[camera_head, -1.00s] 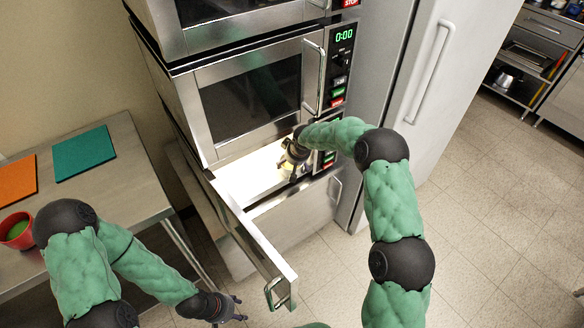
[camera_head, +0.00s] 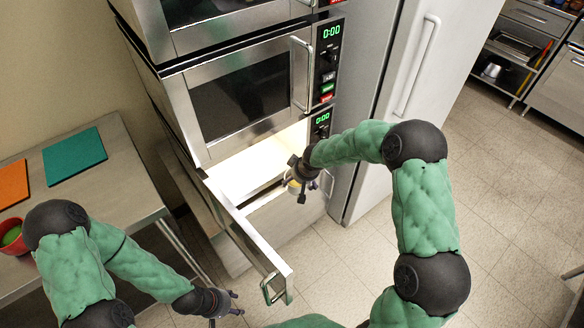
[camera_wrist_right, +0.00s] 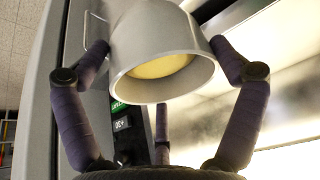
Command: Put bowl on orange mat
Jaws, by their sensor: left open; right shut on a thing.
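A light grey bowl (camera_wrist_right: 150,45) with something yellow inside is held by my right gripper, its fingers on both sides of it in the right wrist view. In the head view my right gripper (camera_head: 298,186) is shut on the bowl just in front of the open lower oven, and the bowl is mostly hidden there. My left gripper (camera_head: 232,304) is open and empty, low in front of the oven door, right of the table. The orange mat (camera_head: 12,184) lies flat on the metal table at the left edge, partly cut off by the frame.
A teal mat (camera_head: 75,156) lies beside the orange mat. A red bowl with green contents (camera_head: 12,236) stands near my left arm on the metal table (camera_head: 125,195). The lower oven's door (camera_head: 245,235) hangs open between the ovens and my left gripper. A fridge (camera_head: 395,95) stands right.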

